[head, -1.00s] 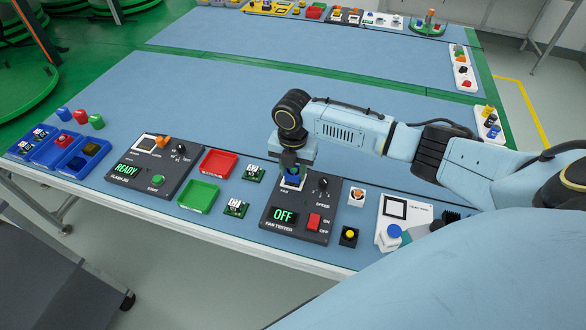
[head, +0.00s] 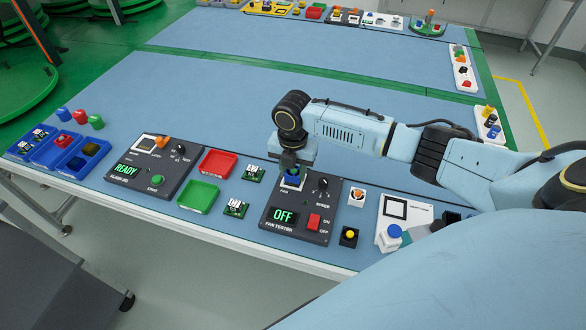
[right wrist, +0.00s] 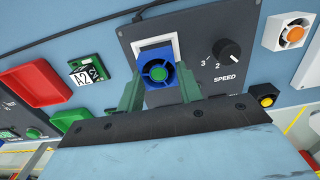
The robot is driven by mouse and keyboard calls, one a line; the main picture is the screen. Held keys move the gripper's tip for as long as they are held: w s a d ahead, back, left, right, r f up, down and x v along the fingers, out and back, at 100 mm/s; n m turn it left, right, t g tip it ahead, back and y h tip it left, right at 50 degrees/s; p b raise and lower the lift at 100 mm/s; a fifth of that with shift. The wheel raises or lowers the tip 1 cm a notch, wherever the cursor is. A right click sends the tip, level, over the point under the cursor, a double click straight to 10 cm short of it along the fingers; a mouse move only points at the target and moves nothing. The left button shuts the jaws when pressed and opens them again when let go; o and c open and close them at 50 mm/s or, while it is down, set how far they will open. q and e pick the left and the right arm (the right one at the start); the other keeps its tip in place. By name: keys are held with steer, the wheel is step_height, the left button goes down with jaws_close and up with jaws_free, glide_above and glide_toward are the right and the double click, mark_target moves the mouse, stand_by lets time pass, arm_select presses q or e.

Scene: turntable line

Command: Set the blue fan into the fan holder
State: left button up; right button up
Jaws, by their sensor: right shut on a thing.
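The blue fan (right wrist: 158,73), with a green hub, is between the two green fingers of my right gripper (right wrist: 160,78), which is shut on it. In the head view the fan (head: 292,181) is low at the fan tester's upper left, under my right gripper (head: 292,170). The fan holder (right wrist: 150,46) is a white square frame on the dark fan tester (right wrist: 198,32). The fan overlaps it and hides most of its opening. I cannot tell whether the fan is fully seated. The tester (head: 283,238) reads OFF. My left gripper is not in view.
A speed knob (right wrist: 227,51) is close right of the fan. A red switch (head: 314,221) is on the tester's front. Green boards (head: 236,209), a green tray (head: 199,196) and a red tray (head: 217,163) lie left. A yellow button box (head: 348,237) stands right. The blue table behind is mostly clear.

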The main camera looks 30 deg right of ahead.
steer(key=shift+f, duration=0.7)
steer(key=o, duration=1.1)
steer(key=shift+r, duration=0.1)
step_height(320, 180, up, 13)
steer(key=shift+r+p, duration=0.1)
steer(key=shift+p, duration=0.8)
